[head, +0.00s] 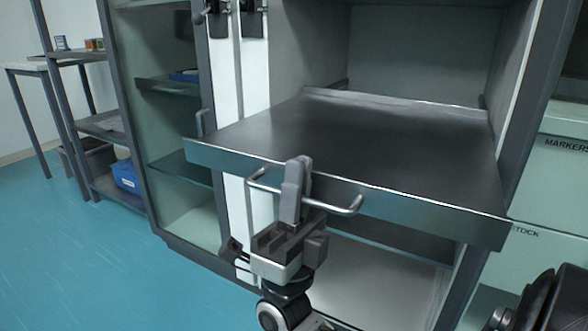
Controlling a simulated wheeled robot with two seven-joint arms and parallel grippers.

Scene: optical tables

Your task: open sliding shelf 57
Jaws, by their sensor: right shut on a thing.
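The sliding shelf (390,145) is a dark, flat metal tray with a low front lip, and it sticks out of the cabinet toward me. A silver bar handle (345,207) is fixed to its front face. My right gripper (294,185) is at the handle's left half, its fingers pointing up, shut on the bar. The fingers hide part of the bar. The shelf's top is empty. My left gripper is not in view. No shelf number can be read here.
A glass-sided cabinet (165,120) with shelves stands at left, with a blue bin (125,175) on a rack beyond it. Drawers labelled "MARKERS" (562,145) stand at right. A dark rounded part is at the lower right corner. Blue floor (80,260) is clear at left.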

